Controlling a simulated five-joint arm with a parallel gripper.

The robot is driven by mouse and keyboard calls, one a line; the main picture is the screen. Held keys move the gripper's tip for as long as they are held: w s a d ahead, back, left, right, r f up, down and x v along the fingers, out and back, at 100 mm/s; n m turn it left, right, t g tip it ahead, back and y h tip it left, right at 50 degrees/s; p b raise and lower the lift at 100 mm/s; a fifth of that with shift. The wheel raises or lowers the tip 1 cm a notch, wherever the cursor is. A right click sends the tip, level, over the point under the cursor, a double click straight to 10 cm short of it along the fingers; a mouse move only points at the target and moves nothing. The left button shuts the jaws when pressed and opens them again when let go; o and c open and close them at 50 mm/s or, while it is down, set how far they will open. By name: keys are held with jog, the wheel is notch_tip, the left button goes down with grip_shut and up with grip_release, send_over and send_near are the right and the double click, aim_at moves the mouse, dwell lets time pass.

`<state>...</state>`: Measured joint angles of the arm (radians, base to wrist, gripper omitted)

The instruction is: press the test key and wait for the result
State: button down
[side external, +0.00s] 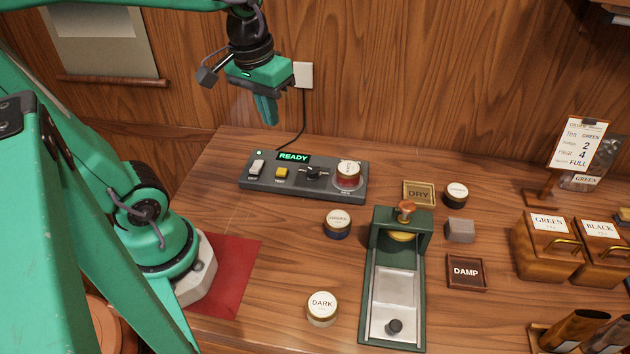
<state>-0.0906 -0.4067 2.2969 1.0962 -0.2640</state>
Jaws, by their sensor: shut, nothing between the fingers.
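A round tin with a pale lid and a red band (348,175) sits on the panel's right end. My green gripper (266,110) is shut and empty, pointing down in the air above and behind the panel, apart from the key. Nothing hides the key.
A green press (425,290) stands right of the panel. DRY (419,193) and DAMP (466,272) trays are further right. A cable (303,120) runs from the wall outlet behind the panel.

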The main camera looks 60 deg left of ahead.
jog(key=w+a+f+n+g, duration=0.2)
jog(key=n, duration=0.1)
jog(key=n+g+h, duration=0.2)
jog(key=n+g, duration=0.5)
send_over(284, 169)
notch_tip(284, 169, down, 7)
jog(key=shift+f, duration=0.2)
dwell(0.3)
jog(key=shift+f, duration=4.2)
jog(key=shift+f, duration=0.85)
jog(key=shift+r, duration=0.15)
dwell(0.3)
jog(key=shift+r, duration=0.7)
